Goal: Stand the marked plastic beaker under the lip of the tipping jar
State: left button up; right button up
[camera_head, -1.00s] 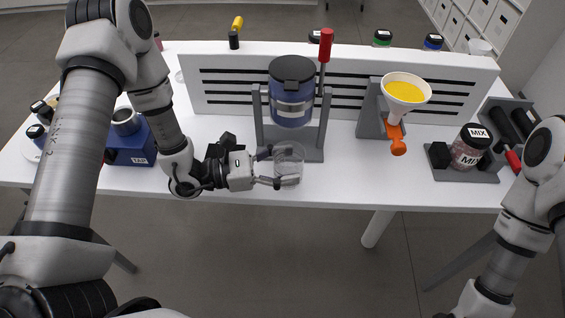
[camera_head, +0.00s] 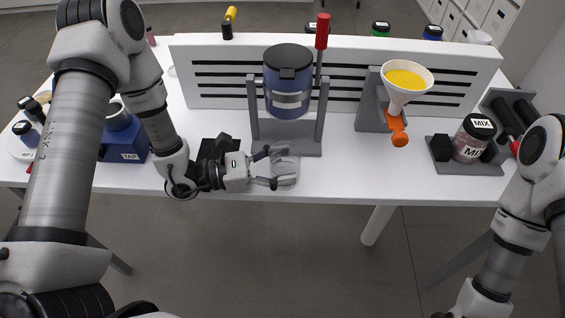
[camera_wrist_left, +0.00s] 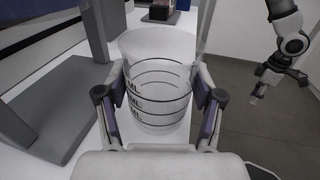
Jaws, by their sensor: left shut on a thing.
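The tipping jar (camera_head: 288,104) is blue with a dark lid and hangs upright in a grey stand (camera_head: 321,130) with a red-topped lever (camera_head: 322,32). The clear beaker (camera_head: 287,168) is in front of the stand, near the table's front edge. My left gripper (camera_head: 268,168) is shut around the beaker from the left. In the left wrist view the beaker (camera_wrist_left: 158,98) is upright between both fingers, with dark level lines and "ML" marks, and looks empty. I cannot tell whether it touches the table. My right gripper (camera_wrist_left: 259,88) shows small in the left wrist view, its jaws unclear.
A slatted white panel (camera_head: 220,50) stands behind the jar. To the right are a white funnel (camera_head: 404,94) with yellow powder, an orange spout piece (camera_head: 398,132) and a jar labelled MIX (camera_head: 470,142). A blue TAP block (camera_head: 125,150) is left of my left gripper.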

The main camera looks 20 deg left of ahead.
aim_at(276, 156)
pick_arm(q)
jog(key=shift+w, duration=0.15)
jog(key=shift+w+a+b, duration=0.25)
jog(key=shift+w, duration=0.45)
jog(key=shift+w+a+b, duration=0.2)
jog(key=shift+w+b, duration=0.05)
jog(key=shift+w, duration=0.4)
jog(key=shift+f, duration=0.1)
jog(key=shift+f+b, duration=0.15)
jog(key=shift+b, duration=0.25)
jog(key=shift+s, duration=0.1)
jog(key=o, duration=1.1)
jog(key=shift+c, duration=0.2)
